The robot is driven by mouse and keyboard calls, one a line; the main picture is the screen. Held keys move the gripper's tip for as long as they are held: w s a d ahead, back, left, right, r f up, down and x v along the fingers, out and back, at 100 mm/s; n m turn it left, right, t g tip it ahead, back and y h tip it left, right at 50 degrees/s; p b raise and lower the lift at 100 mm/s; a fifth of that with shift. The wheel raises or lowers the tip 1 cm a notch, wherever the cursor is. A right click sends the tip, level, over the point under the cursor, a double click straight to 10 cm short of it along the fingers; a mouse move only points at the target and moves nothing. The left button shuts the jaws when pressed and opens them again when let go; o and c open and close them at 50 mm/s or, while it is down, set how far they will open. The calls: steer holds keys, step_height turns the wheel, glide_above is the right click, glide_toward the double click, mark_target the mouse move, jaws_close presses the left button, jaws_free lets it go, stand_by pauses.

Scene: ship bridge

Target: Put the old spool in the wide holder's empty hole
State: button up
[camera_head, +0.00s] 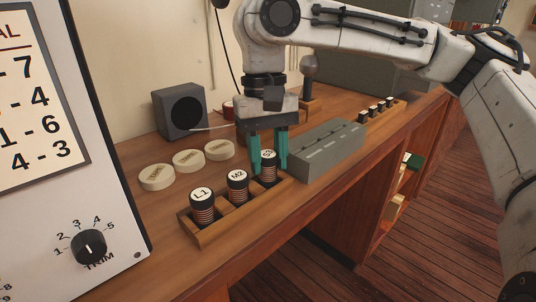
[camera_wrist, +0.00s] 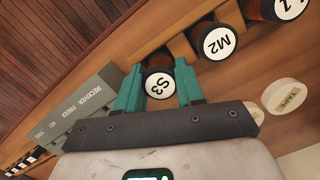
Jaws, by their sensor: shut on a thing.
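My gripper (camera_head: 269,160) has its teal fingers shut on the dark spool marked S3 (camera_head: 269,171), at the far end of the wooden holder (camera_head: 238,220). In the wrist view the spool's S3 cap (camera_wrist: 159,85) sits between both fingertips (camera_wrist: 158,82). I cannot tell whether its base is seated in the holder or slightly raised. Two more spools, L1 (camera_head: 202,206) and M2 (camera_head: 237,186), stand upright in the same holder, with copper-coloured windings showing. No spool in view is visibly marked old, and no empty hole shows clearly.
A grey box (camera_head: 328,153), lettered RECEIVER FINDER in the wrist view, stands close right of the holder. Several cream tape tins (camera_head: 189,161) lie behind the holder. A speaker (camera_head: 181,111) stands at the back. A small rack (camera_head: 376,109) of dark pieces lies farther right.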

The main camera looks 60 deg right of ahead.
steer(key=shift+f+p, duration=0.55)
steer(key=shift+p, duration=0.35)
stand_by(2.3)
steer(key=o, duration=1.1)
steer(key=shift+o, duration=0.2)
steer(key=r+p, duration=0.1)
steer(key=r, duration=0.2)
steer(key=w+r, duration=0.1)
steer(key=r, duration=0.3)
steer(key=d+r+p, duration=0.1)
steer(key=r, duration=0.2)
steer(key=shift+w+r+p, duration=0.15)
steer(key=shift+r+p, duration=0.15)
steer(key=shift+r, duration=0.05)
